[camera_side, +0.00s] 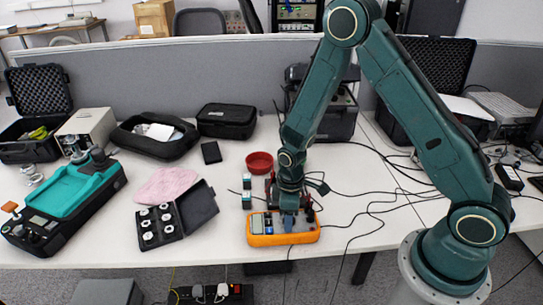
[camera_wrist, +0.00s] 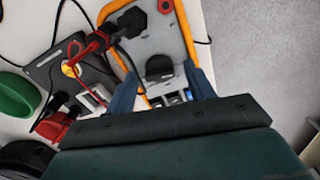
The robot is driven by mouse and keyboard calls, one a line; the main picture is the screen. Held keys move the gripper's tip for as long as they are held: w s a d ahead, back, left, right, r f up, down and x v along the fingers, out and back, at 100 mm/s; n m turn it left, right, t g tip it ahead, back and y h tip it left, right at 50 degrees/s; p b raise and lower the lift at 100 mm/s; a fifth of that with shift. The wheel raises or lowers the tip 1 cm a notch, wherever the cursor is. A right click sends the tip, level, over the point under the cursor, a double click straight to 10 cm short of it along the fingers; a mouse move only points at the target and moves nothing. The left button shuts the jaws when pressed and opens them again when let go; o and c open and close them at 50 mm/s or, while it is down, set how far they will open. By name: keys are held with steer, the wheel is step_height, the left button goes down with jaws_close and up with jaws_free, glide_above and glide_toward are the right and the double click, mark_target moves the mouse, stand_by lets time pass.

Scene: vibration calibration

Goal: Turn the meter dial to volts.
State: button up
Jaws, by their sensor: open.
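The meter (camera_side: 262,239) is an orange-edged, grey-faced handheld unit lying flat near the table's front edge. It fills the upper middle of the wrist view (camera_wrist: 185,45). A dark round knob, seemingly the dial (camera_wrist: 160,67), sits on its face. My gripper (camera_side: 289,209) points down over the meter. In the wrist view my open gripper's blue fingers (camera_wrist: 161,76) stand on either side of the dial, with gaps visible. I cannot tell their height above the face. The dial's setting is not readable, and my gripper hides it in the side view.
Black and red plugs (camera_wrist: 131,20) with leads sit at the meter's far end. A red bowl (camera_side: 260,162) stands behind. An open case of white knobs (camera_side: 158,226) lies left, beside a pink cloth (camera_side: 166,185). Loose cables (camera_side: 370,212) cross the table at right.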

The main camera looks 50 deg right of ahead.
steer(key=shift+c, duration=0.2)
steer(key=c, duration=0.9)
steer(key=shift+c, duration=0.2)
steer(key=shift+m, duration=0.4)
steer(key=m, duration=0.3)
steer(key=shift+m, duration=2)
steer(key=o, duration=1)
